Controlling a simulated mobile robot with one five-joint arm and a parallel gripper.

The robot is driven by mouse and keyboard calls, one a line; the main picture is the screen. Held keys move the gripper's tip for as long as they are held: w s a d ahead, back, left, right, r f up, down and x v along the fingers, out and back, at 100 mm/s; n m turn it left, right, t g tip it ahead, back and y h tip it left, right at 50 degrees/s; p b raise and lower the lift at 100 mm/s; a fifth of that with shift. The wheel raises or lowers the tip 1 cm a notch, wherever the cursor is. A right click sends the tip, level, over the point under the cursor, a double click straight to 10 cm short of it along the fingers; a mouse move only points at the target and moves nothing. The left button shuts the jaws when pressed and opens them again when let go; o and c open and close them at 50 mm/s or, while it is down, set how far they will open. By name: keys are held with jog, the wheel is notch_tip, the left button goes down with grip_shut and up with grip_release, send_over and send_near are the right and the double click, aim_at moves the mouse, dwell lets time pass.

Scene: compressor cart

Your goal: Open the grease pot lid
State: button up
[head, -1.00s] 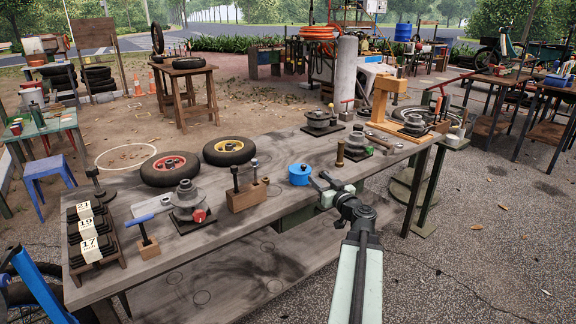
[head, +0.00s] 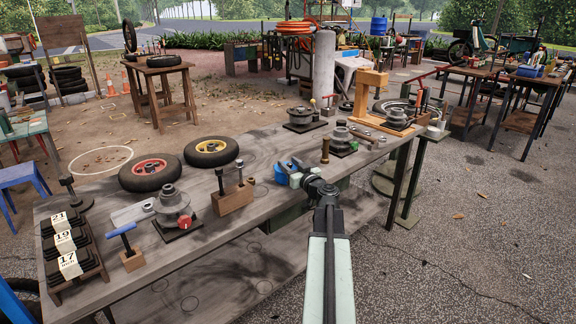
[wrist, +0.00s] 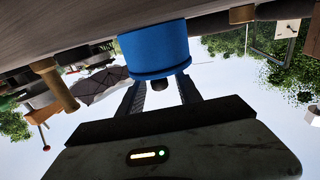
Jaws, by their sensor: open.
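The grease pot is a blue round pot (head: 280,178) on the wooden workbench, partly hidden behind my gripper in the head view. In the wrist view, which is upside down, the blue pot (wrist: 153,45) fills the top middle. Its lid (wrist: 158,72) is on, with a small dark knob (wrist: 160,84) on top. My gripper (head: 288,168) is at the pot, reaching over the bench's near edge. In the wrist view my gripper (wrist: 160,88) is open, with one finger on each side of the knob. I cannot tell whether the fingers touch the lid.
The workbench (head: 240,265) is crowded. Left of the pot stand a wooden block with pins (head: 232,197) and a grey hub with a red part (head: 173,207). A brass pin (head: 325,151) and a stacked hub (head: 341,138) stand close on the right. Two wheels (head: 150,172) lie further back.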

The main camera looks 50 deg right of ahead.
grip_shut()
dwell(1.4)
